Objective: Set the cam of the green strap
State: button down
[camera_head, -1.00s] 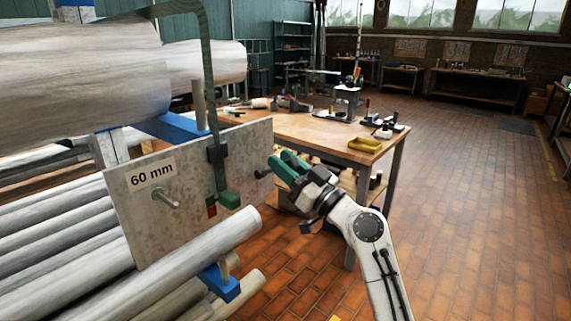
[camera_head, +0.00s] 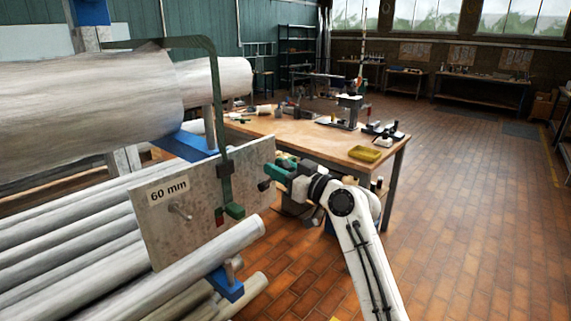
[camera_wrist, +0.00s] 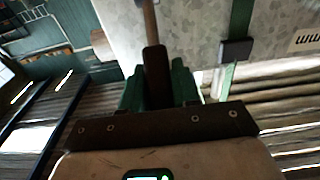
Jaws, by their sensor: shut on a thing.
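The green strap (camera_head: 216,100) comes down over the big log and passes a dark buckle (camera_head: 226,168) on the face of the grey plate marked 60 mm (camera_head: 160,235). A green block (camera_head: 235,210) sits at the strap's lower end, beside a small red patch. My gripper (camera_head: 276,173) has green fingers and is at the plate's right edge. In the wrist view it is shut on a dark handle (camera_wrist: 157,70) with a thin rod beyond it. A dark knob (camera_head: 264,185) shows beside the fingertips. The strap (camera_wrist: 241,18) and buckle (camera_wrist: 236,50) are right of the handle there.
A bare peg (camera_head: 180,210) sticks out of the plate. Logs (camera_head: 90,95) lie above and stacked below, with a blue bracket (camera_head: 225,284) at the lower right. A wooden workbench (camera_head: 300,140) with tools stands behind my gripper. The brick floor to the right is clear.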

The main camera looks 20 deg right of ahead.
jog(key=r+g+p, duration=0.1)
jog(key=w+h+p, duration=0.1)
jog(key=p, duration=0.1)
jog(key=shift+w+a+r+g, duration=0.1)
jog(key=shift+a+r+g, duration=0.25)
jog(key=shift+a+g, duration=0.05)
jog(key=shift+w+a+g+h+p, duration=0.25)
jog(key=shift+w+g+h+p, duration=0.25)
jog(key=shift+g+p, duration=0.35)
jog(key=c, duration=0.9)
grip_release()
jog(key=shift+w+f, duration=0.1)
jog(key=b+v, duration=0.2)
jog(key=v, duration=0.8)
jog(key=shift+s+d, duration=0.15)
jog(key=shift+s, duration=0.25)
jog(key=shift+c, duration=0.4)
